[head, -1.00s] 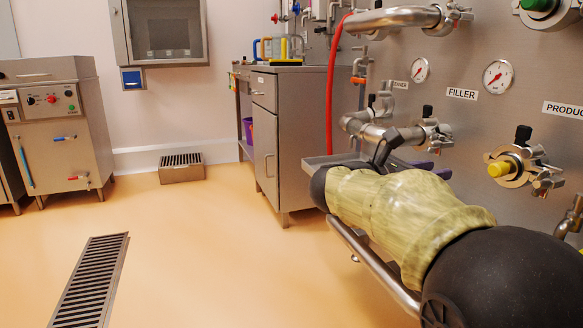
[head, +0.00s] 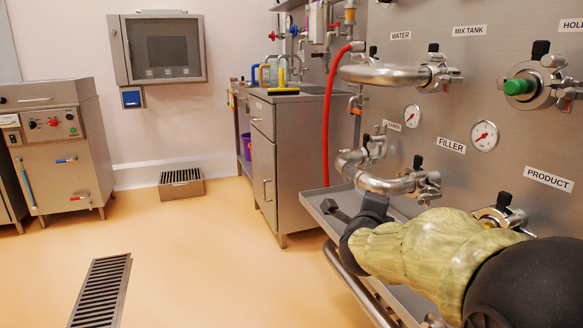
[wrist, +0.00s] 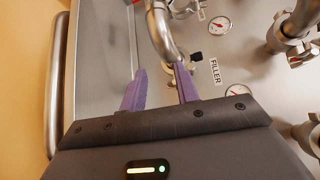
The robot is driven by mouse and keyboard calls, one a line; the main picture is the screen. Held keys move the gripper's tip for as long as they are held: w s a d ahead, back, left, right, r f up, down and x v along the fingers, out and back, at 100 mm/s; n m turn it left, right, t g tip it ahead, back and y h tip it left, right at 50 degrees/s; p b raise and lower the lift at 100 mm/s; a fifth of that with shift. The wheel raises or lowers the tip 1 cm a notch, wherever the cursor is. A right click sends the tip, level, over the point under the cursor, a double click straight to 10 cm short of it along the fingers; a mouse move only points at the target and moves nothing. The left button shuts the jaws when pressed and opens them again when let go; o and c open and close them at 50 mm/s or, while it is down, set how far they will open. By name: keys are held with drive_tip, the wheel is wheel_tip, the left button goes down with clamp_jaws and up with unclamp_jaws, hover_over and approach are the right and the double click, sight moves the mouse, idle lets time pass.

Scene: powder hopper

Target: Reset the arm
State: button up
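My gripper (wrist: 160,88) shows in the wrist view with its two purple fingers apart and nothing between them. A bent steel pipe (wrist: 163,38) and the panel lie beyond the fingertips; I cannot tell the distance. In the head view, my arm reaches in from the lower right in a yellow-green cover. Its dark end is over the steel tray (head: 318,207) in front of the panel, and the fingers are hidden there.
The steel panel (head: 440,90) on the right carries pipes, valves and gauges, including the FILLER label (head: 451,145). A steel rail runs along the tray's front. A cabinet (head: 263,165) and red hose (head: 327,120) stand behind. The orange floor (head: 210,260) at left is open.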

drive_tip(key=s+a+f+n+g+y+p, duration=0.25)
drive_tip(key=s+n+p, duration=0.25)
drive_tip(key=n, duration=0.3)
drive_tip(key=s+a+f+n+g+y+p, duration=0.25)
drive_tip(key=s+n+g+p, duration=0.2)
drive_tip(key=n, duration=0.25)
drive_tip(key=s+d+f+n+g+p, duration=0.15)
drive_tip(key=s+n+g+p, duration=0.6)
drive_tip(key=s, duration=0.75)
wheel_tip(320, 180, up, 36)
drive_tip(key=n+t+p, duration=0.1)
drive_tip(key=t+p, duration=0.1)
drive_tip(key=p, duration=3.4)
drive_tip(key=shift+w+d+r+y, duration=0.2)
drive_tip(key=shift+d+y, duration=0.1)
drive_tip(key=shift+d, duration=0.05)
drive_tip(key=shift+w+f, duration=0.1)
drive_tip(key=shift+s+a, duration=0.15)
drive_tip(key=shift+s, duration=0.05)
drive_tip(key=shift+s+d, duration=0.1)
drive_tip(key=shift+d, duration=0.1)
